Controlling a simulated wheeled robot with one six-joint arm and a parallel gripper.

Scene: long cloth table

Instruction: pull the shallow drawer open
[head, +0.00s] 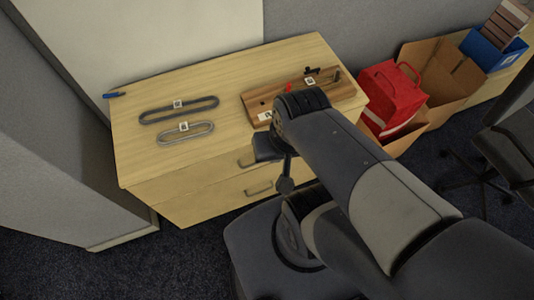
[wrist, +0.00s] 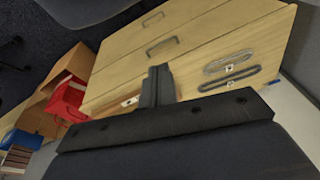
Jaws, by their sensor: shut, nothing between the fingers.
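The wooden cabinet (head: 200,190) has two drawer fronts, each with a dark bar handle, and both look closed. The upper handle (head: 246,162) is partly beside my arm; it also shows in the wrist view (wrist: 162,46). The lower handle (head: 259,190) sits below it, and shows in the wrist view (wrist: 153,19). I cannot clearly tell which front is shallower. My gripper (wrist: 158,72) is shut and empty. In the wrist view its fingertips appear just short of the upper handle, apart from it. In the head view my arm hides most of the gripper.
On the cabinet top lie two oval loops (head: 178,109), a blue pen (head: 114,95) and a wooden board (head: 258,98) with small fittings. A red bag (head: 392,92), cardboard box (head: 440,72) and blue bin (head: 490,48) stand right. A dark chair (head: 510,150) is far right.

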